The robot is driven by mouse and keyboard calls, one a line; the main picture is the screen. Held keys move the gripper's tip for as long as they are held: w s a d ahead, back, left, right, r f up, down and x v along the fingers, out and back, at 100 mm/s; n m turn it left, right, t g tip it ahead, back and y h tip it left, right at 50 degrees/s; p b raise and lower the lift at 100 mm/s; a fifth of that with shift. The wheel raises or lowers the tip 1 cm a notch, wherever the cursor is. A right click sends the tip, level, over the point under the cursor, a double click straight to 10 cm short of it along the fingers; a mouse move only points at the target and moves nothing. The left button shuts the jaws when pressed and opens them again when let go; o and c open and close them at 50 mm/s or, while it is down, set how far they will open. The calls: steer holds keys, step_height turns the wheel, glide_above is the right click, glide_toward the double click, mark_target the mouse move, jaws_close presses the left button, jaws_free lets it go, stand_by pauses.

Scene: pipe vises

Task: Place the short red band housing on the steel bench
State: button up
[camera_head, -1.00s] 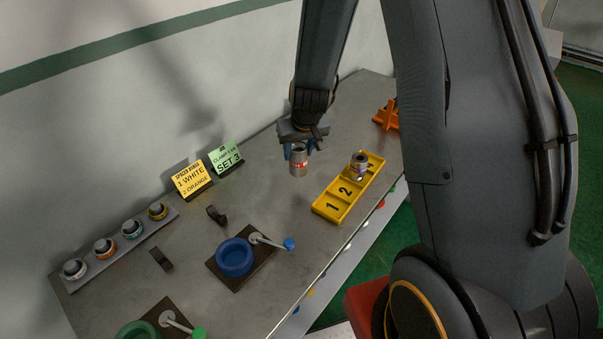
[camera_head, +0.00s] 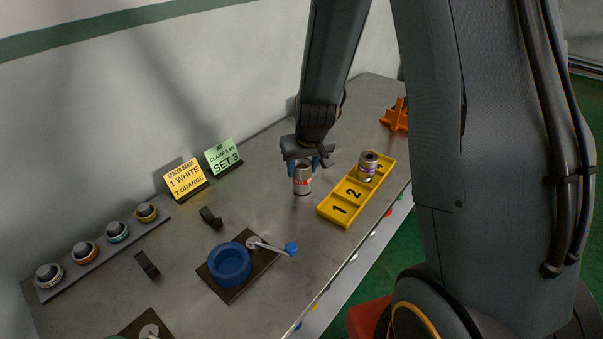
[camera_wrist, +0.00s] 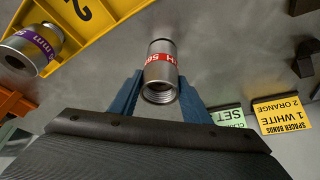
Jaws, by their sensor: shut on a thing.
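The short red band housing (camera_head: 302,181) is a small metal cylinder with a red band. My gripper (camera_head: 307,162) is shut on it, with blue fingers on either side of its upper part. In the wrist view the housing (camera_wrist: 160,72) stands between the two blue fingers, its threaded open end toward the camera. It looks upright and at or just above the steel bench (camera_head: 262,190); I cannot tell whether its lower end touches. The bench around it is bare.
A yellow numbered tray (camera_head: 338,212) is close on the right, holding a purple-banded housing (camera_head: 368,165). An orange rack (camera_head: 395,115) stands behind. A blue vise (camera_head: 230,264), black bracket (camera_head: 211,217), sign cards (camera_head: 185,180) and a rail of banded rings (camera_head: 105,253) are left.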

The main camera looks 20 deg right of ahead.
steer(key=shift+f, duration=0.2)
steer(key=o, duration=1.4)
steer(key=shift+r, duration=0.1)
steer(key=p+v, duration=1)
steer(key=v, duration=0.2)
steer(key=s+r+g, duration=0.1)
steer(key=s+r, duration=0.8)
steer(key=s, duration=0.6)
steer(key=shift+d+r+g, duration=0.15)
steer(key=shift+r+g, duration=0.1)
steer(key=shift+g, duration=0.15)
steer(key=shift+s, duration=0.1)
